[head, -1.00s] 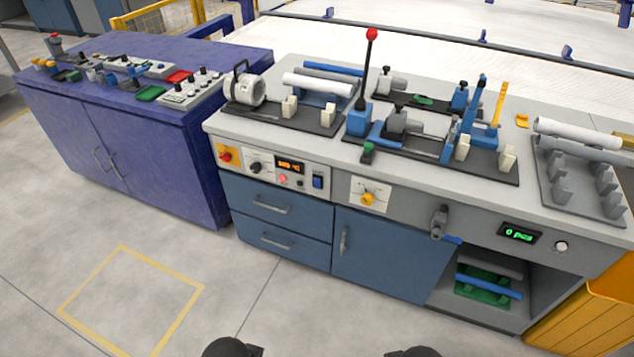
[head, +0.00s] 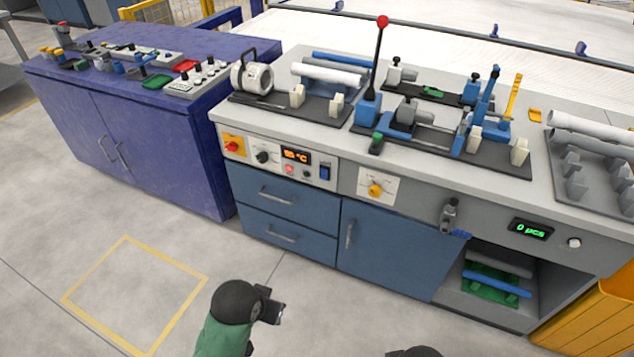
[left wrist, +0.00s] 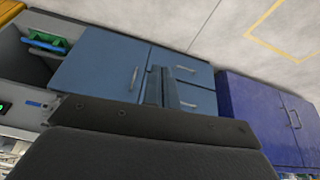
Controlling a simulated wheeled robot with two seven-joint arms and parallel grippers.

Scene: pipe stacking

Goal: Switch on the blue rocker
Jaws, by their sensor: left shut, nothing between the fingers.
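The blue rocker (head: 325,173) is a small upright switch at the right end of the grey control panel (head: 282,176) on the bench front. The panel also has a red-on-yellow rotary switch (head: 232,146), a black knob (head: 263,157) and an orange display (head: 296,156). Whether the rocker is on or off is too small to tell. My left gripper (head: 275,309) is low in front of the bench, well below and apart from the rocker. In the left wrist view its fingers (left wrist: 162,88) are together and empty. My right gripper is out of view.
Blue drawers (head: 283,213) and a blue door (head: 385,245) lie below the panel. A valve-like grey handle (head: 449,214) sticks out farther right. A purple cabinet (head: 150,150) stands at left. The floor in front is open.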

